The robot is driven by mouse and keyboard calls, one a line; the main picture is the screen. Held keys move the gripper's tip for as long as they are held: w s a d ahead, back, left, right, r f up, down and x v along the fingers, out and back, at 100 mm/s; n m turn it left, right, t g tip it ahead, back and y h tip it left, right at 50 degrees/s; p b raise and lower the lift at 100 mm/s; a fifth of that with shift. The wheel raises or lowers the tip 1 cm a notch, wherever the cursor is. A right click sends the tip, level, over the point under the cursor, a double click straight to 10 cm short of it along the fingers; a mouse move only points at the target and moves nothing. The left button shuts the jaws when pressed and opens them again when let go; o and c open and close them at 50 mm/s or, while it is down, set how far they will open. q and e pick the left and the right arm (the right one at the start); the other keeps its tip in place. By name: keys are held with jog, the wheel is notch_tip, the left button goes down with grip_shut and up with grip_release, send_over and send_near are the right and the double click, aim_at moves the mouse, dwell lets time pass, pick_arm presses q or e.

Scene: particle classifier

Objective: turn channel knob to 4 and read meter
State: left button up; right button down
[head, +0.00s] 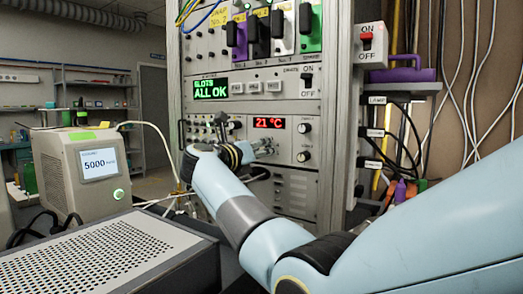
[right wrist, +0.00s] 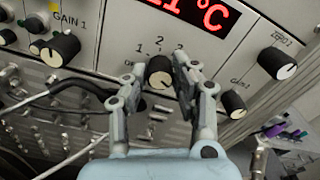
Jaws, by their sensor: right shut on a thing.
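In the head view my right gripper (head: 264,147) is at the rack panel, just below the red meter display (head: 269,122), which reads 21 °C. In the right wrist view the gripper (right wrist: 160,70) has one finger on each side of a black knob with a pale face (right wrist: 160,76), and is shut on it. Marks such as 1 and 2 stand around this knob. I cannot tell which mark it points to. Part of the red display (right wrist: 195,14) shows above it. My left gripper is out of view.
Other knobs sit close by: a GAIN 1 knob (right wrist: 62,48) to the left, a large knob (right wrist: 278,62) and a small one (right wrist: 233,104) to the right. A cable (right wrist: 70,88) runs beside the gripper. A green display (head: 211,88) reads SLOTS ALL OK.

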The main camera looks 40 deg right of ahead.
jog(key=n+p, duration=0.3)
jog(key=n, duration=0.1)
jog(key=shift+r, duration=0.2)
jog(key=shift+f+n+p, duration=0.1)
jog(key=shift+n+p, duration=1.3)
jog(key=shift+n, duration=0.9)
jog(key=c, duration=1.1)
grip_release()
jog(key=shift+a+f, duration=0.1)
jog(key=shift+o, duration=0.2)
jog(key=v, duration=0.7)
jog(key=shift+a, duration=0.2)
